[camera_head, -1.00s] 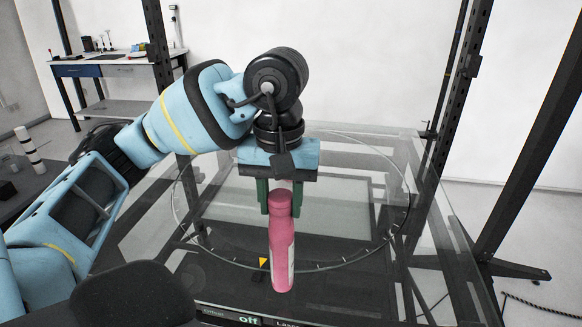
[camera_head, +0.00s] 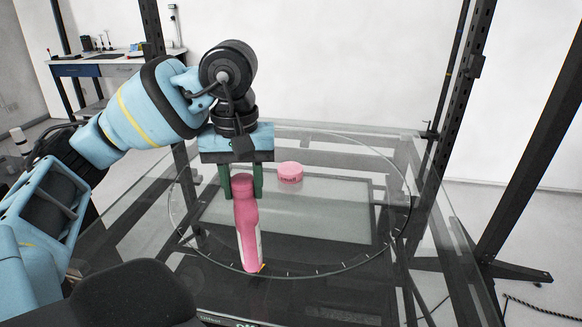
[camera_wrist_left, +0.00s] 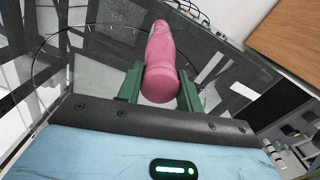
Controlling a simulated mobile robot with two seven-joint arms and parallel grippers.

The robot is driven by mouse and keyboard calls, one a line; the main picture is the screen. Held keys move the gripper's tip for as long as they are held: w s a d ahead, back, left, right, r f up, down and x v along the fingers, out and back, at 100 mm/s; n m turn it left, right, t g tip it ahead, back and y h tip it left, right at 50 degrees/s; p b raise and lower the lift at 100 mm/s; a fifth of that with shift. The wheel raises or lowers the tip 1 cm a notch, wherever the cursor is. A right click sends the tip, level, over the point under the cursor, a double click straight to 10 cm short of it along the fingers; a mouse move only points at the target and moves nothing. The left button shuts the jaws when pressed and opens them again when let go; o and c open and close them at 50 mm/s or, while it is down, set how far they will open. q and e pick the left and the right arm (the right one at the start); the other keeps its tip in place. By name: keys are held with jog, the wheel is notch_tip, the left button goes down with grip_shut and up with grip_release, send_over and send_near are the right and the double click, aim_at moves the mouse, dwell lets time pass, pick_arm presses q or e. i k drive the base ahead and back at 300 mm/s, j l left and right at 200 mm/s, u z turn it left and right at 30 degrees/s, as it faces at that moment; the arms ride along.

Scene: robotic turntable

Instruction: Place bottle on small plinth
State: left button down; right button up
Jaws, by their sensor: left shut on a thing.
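My left gripper (camera_head: 241,182) is shut on a pink bottle (camera_head: 247,235) near its top end, and holds it upright with a slight tilt above the near part of the glass turntable. The bottle also shows in the left wrist view (camera_wrist_left: 162,62), between the green fingers of the left gripper (camera_wrist_left: 160,85). A small round pink plinth (camera_head: 290,174) sits on the glass turntable, behind and to the right of the bottle. I cannot tell from the picture whether the bottle's lower end touches the glass. My right gripper is not in view.
The round glass turntable (camera_head: 330,250) has a marked ring and is mostly clear around the plinth. Dark upright posts (camera_head: 455,110) stand at the right and at the back left. A side table (camera_head: 115,62) with small items stands far left.

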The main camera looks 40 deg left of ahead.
aim_at(290, 169)
jog(key=i+j, duration=0.65)
jog(key=i, duration=0.15)
